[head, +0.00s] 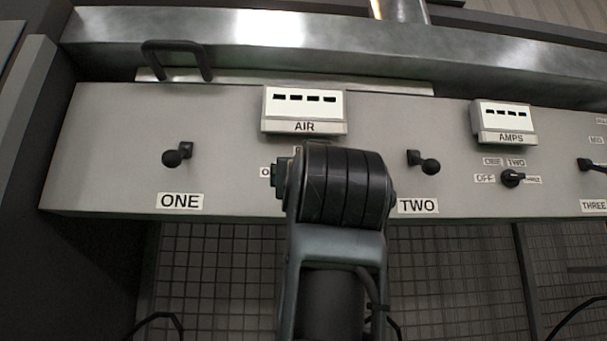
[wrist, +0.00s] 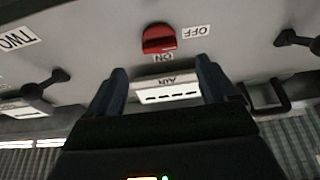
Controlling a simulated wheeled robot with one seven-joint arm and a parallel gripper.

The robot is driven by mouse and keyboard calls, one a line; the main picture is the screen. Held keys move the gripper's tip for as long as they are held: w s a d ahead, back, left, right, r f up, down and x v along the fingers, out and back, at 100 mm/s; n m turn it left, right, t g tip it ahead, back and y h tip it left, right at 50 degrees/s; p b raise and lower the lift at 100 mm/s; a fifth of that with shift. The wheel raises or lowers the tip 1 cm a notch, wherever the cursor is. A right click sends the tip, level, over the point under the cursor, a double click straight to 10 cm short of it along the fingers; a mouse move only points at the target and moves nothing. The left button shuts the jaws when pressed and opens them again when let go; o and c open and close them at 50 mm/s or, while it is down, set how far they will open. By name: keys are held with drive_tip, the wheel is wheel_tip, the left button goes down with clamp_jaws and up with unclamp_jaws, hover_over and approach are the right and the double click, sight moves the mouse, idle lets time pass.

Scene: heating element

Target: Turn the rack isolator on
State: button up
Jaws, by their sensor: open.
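The rack isolator appears to be the red rotary knob (wrist: 158,38) on the grey panel in the wrist view. An OFF label (wrist: 196,31) is right of it and an ON label (wrist: 163,57) just below; the view is upside down. I cannot tell clearly which label the knob points to. My gripper (wrist: 162,75) is open and empty, its two dark fingers spread either side of the knob's line and apart from it in the picture. In the head view my arm hides the knob and the gripper.
The grey panel (head: 110,130) holds AIR (head: 304,103) and AMPS (head: 503,116) displays. Black levers ONE (head: 177,156) and TWO (head: 425,163) stick out either side of my arm. A small black selector (head: 512,179) is farther right. A black handle (head: 177,50) stands above the panel.

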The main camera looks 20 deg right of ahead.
drive_tip(key=p+x, duration=0.2)
drive_tip(key=x, duration=0.5)
drive_tip(key=c, duration=1.1)
drive_tip(key=shift+o, duration=0.2)
